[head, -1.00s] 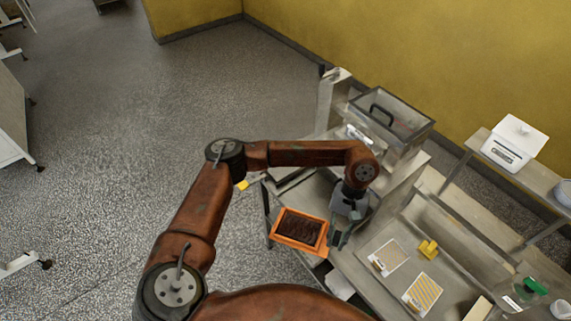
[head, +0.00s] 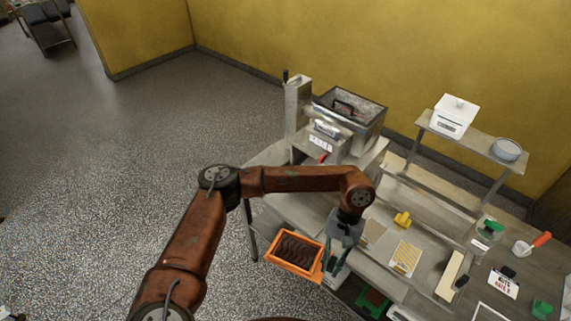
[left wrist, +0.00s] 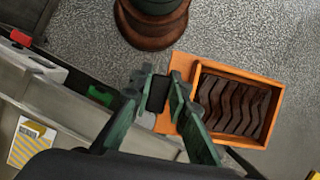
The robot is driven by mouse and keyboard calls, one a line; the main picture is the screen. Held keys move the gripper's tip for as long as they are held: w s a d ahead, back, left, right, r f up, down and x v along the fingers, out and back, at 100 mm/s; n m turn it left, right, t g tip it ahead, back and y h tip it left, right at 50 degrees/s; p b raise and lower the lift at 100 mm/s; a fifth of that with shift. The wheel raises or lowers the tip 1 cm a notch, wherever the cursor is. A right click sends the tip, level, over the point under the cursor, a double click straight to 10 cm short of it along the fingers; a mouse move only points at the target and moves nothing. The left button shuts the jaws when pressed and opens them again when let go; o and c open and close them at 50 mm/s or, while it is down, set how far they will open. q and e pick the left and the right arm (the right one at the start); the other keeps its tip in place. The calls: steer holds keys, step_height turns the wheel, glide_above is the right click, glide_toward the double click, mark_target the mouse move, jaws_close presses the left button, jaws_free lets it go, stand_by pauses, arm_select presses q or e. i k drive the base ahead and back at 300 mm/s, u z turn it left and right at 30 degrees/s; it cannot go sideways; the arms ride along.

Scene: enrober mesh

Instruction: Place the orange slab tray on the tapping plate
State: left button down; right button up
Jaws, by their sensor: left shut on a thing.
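The orange slab tray (head: 287,268) holds dark, wavy slabs and is out over the floor, off the bench's front edge. My left gripper (head: 331,266) is shut on the tray's near right side, where an orange tab sticks out. In the left wrist view the tray (left wrist: 240,73) lies right of the gripper (left wrist: 160,92), with the fingers at its tab. The tray looks roughly level. I cannot pick out the tapping plate for sure; my arm covers part of the bench. My right gripper is not in view.
A machine with a hopper (head: 370,108) stands at the bench's back left. A yellow block (head: 402,219) and a striped sheet (head: 405,257) lie on the bench. A white scale (head: 454,117) and a round bowl (head: 507,149) are on the raised shelf. Open floor lies left.

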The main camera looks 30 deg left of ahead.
mark_target(266, 163)
steer(key=z, duration=2.85)
steer(key=k, duration=1.95)
steer(key=u, duration=1.9)
